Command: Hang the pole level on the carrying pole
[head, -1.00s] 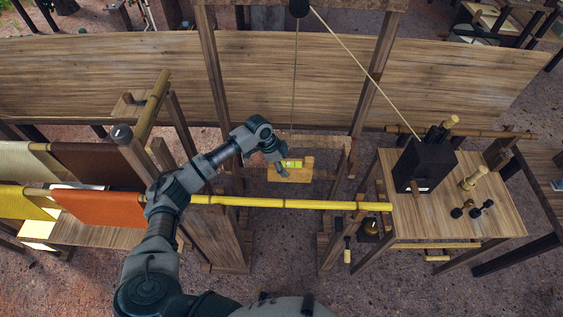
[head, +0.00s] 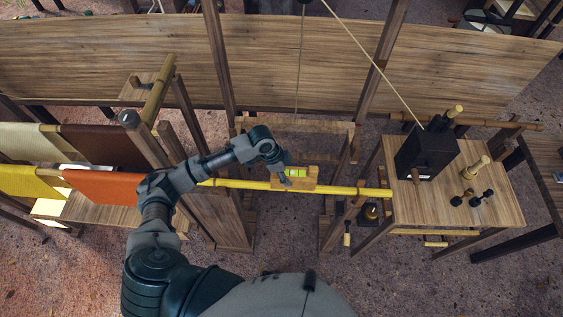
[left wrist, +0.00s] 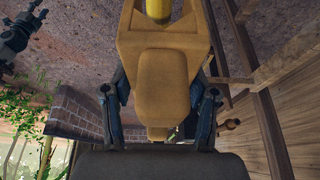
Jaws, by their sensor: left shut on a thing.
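The pole level is a tan wooden block (head: 303,184) with a yellow-green vial (head: 296,173) on top. In the head view it overlaps the middle of the yellow carrying pole (head: 346,190). My left gripper (head: 285,180) is shut on the level, reaching it from the left. In the left wrist view, the gripper's fingers (left wrist: 160,115) flank the level's tan grip (left wrist: 162,82). The yellow pole's round end or section (left wrist: 157,10) shows at the level's far top. I cannot tell whether the level rests on the pole. My right gripper is out of view.
Orange (head: 100,187) and yellow (head: 22,181) sheets hang at the left. A wooden table (head: 470,212) at the right bears a black box (head: 428,153) and several small tools. A rope (head: 300,70) drops near the level. Wooden posts stand behind.

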